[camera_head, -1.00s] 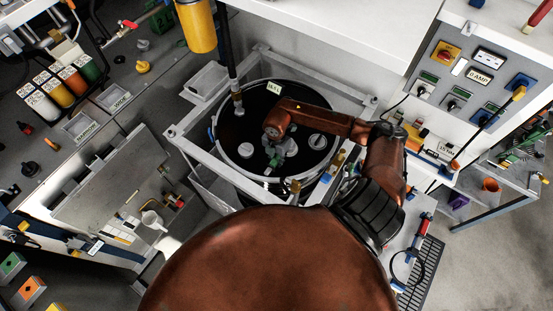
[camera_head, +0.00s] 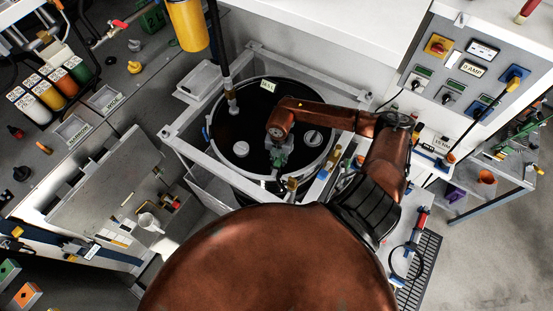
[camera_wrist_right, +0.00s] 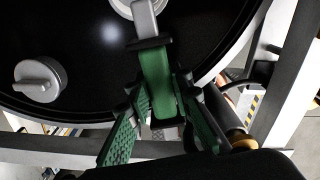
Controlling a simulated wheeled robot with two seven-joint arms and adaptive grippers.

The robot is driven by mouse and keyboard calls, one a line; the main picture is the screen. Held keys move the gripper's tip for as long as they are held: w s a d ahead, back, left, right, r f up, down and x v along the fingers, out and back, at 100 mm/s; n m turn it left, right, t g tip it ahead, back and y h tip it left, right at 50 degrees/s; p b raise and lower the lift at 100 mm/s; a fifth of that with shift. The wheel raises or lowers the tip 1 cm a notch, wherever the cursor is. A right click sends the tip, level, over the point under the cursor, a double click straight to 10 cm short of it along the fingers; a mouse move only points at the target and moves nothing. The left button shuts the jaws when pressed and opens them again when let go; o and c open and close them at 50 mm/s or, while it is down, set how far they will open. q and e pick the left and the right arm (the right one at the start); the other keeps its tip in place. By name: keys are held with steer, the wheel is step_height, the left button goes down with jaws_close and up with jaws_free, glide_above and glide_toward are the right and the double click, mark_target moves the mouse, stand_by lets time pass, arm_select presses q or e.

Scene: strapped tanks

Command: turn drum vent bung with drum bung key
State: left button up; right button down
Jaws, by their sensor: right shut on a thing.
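The black-topped drum (camera_head: 262,110) stands inside a pale metal frame. I cannot tell which is the vent bung. My right gripper (camera_head: 279,152) is over the near part of the lid, between these two. The right wrist view shows its green-padded fingers (camera_wrist_right: 160,98) shut on the key, with a green handle (camera_wrist_right: 157,78), black collar and grey shank. The shank overlaps a pale fitting at the top edge; contact is unclear. A bung with a raised bar (camera_wrist_right: 38,82) lies left. My left gripper is not in view.
The pale frame rails (camera_head: 190,165) surround the drum closely. A dark upright pipe (camera_head: 222,60) meets the lid at the back left. A yellow cylinder (camera_head: 187,24) hangs nearby. A switch panel (camera_head: 465,70) stands at the right. A white surface (camera_head: 330,25) lies behind.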

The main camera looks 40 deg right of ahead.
steer(key=shift+s+d+n, duration=0.15)
steer(key=shift+s+n, duration=0.1)
steer(key=shift+n, duration=0.05)
steer(key=shift+s+d+n+b, duration=0.45)
steer(key=shift+s+d+n, duration=0.15)
steer(key=shift+n, duration=0.4)
steer(key=shift+s+d+n+b, duration=0.45)
steer(key=shift+s+d+n, duration=0.15)
steer(key=shift+n, duration=0.4)
steer(key=shift+d, duration=0.1)
steer(key=shift+s+d+n+b, duration=0.45)
steer(key=shift+d+n, duration=0.3)
steer(key=shift+n, duration=0.25)
